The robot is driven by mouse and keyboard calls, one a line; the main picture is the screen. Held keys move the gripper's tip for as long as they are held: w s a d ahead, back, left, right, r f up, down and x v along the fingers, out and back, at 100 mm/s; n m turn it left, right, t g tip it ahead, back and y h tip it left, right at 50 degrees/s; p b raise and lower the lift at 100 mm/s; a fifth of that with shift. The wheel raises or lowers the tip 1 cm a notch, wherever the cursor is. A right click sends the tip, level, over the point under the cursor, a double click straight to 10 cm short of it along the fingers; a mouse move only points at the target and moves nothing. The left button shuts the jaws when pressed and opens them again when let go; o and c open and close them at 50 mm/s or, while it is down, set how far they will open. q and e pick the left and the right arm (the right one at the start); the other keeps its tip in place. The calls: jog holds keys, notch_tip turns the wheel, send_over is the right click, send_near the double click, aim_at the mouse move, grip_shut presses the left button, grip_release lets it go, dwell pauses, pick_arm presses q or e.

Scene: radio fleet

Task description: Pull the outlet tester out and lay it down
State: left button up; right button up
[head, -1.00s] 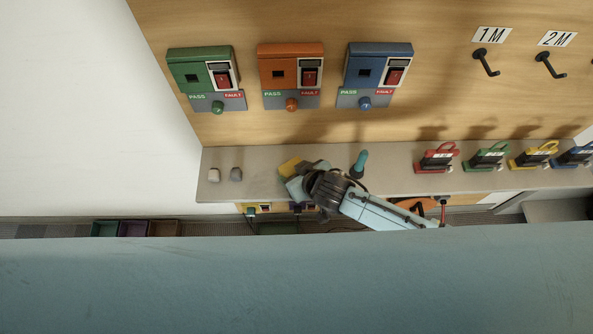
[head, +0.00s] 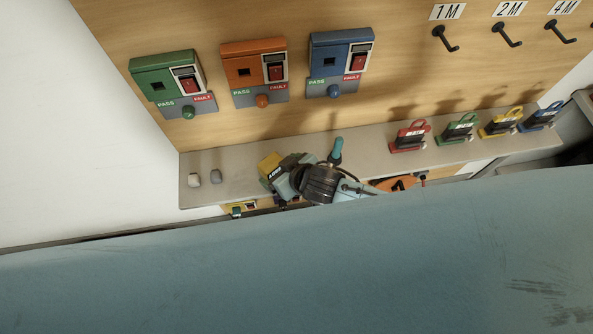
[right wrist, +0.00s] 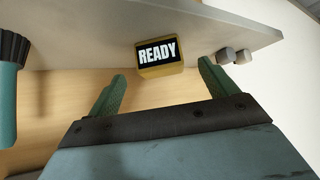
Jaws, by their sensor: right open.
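A small yellow box (head: 269,163) with a black display sits at the shelf, left of centre in the head view. In the right wrist view its display reads READY (right wrist: 158,54). It may be the outlet tester; I cannot tell for certain. My right gripper (right wrist: 162,73) is open, and the box shows beyond and between its two green fingertips without visible contact. In the head view my right gripper (head: 276,178) is beside the box, partly covering it. My left gripper is not in view.
Green (head: 168,80), orange (head: 253,70) and blue (head: 338,62) PASS/FAULT boxes are on the wooden wall. The grey shelf (head: 235,160) carries two small knobs at left, a teal-handled item (head: 337,150) and several coloured items at right. A blue surface (head: 300,260) fills the foreground.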

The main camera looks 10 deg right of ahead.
jog(key=p+v, duration=0.1)
jog(key=v, duration=0.8)
jog(key=shift+s+d+r, duration=0.15)
jog(key=shift+s+r, duration=0.05)
jog(key=shift+r, duration=0.1)
